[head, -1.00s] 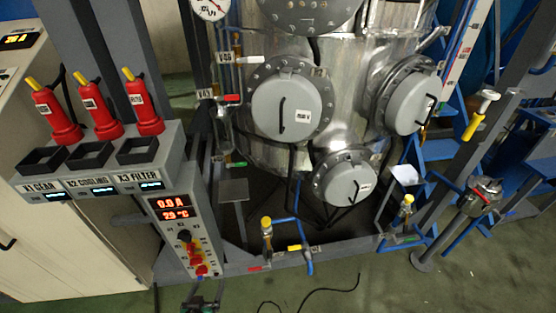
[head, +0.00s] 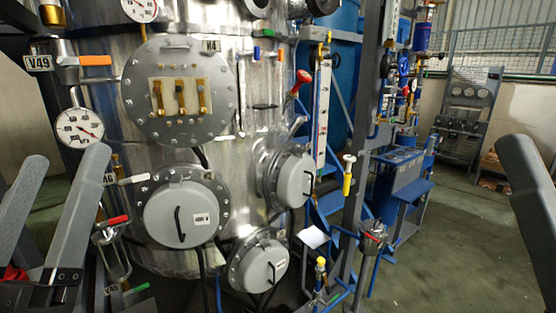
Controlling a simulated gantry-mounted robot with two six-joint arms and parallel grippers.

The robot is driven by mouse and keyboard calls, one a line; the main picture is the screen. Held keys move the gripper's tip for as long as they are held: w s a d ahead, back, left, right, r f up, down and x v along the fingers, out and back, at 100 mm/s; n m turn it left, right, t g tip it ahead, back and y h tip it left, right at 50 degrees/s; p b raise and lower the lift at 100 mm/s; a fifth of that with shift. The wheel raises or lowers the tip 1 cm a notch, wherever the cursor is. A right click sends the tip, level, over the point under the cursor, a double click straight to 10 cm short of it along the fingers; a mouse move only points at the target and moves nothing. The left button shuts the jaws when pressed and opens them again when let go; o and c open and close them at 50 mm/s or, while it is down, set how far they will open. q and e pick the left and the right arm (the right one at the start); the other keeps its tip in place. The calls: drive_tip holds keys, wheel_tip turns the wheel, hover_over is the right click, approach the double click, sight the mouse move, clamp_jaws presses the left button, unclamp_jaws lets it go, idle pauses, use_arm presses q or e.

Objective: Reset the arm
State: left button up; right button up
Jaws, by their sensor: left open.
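My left gripper (head: 66,156) is in the lower left of the head view. Its two grey fingers point up and stand well apart, with nothing held between them. It appears in front of the left side of the steel vessel (head: 95,85), apart from it as far as I can tell. One grey finger of my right gripper (head: 530,195) reaches in at the right edge. The rest of that gripper is outside the picture, so its opening is hidden.
The vessel has round grey hatches (head: 182,213), gauges (head: 80,128) and valves, including one with an orange handle (head: 95,60). Blue steps (head: 325,200) and pipework stand right of it. The green floor (head: 455,245) is open at the right.

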use_arm(q)
drive_tip(key=s+d+r+m+h, duration=0.2)
drive_tip(key=s+r+m+h, duration=0.1)
drive_tip(key=s+m, duration=0.15)
wheel_tip(320, 180, up, 38)
drive_tip(key=p, duration=3.8)
drive_tip(key=shift+s+a+t, duration=0.15)
drive_tip(key=shift+s+t, duration=0.05)
drive_tip(key=shift+t, duration=0.2)
drive_tip(key=shift+f, duration=0.15)
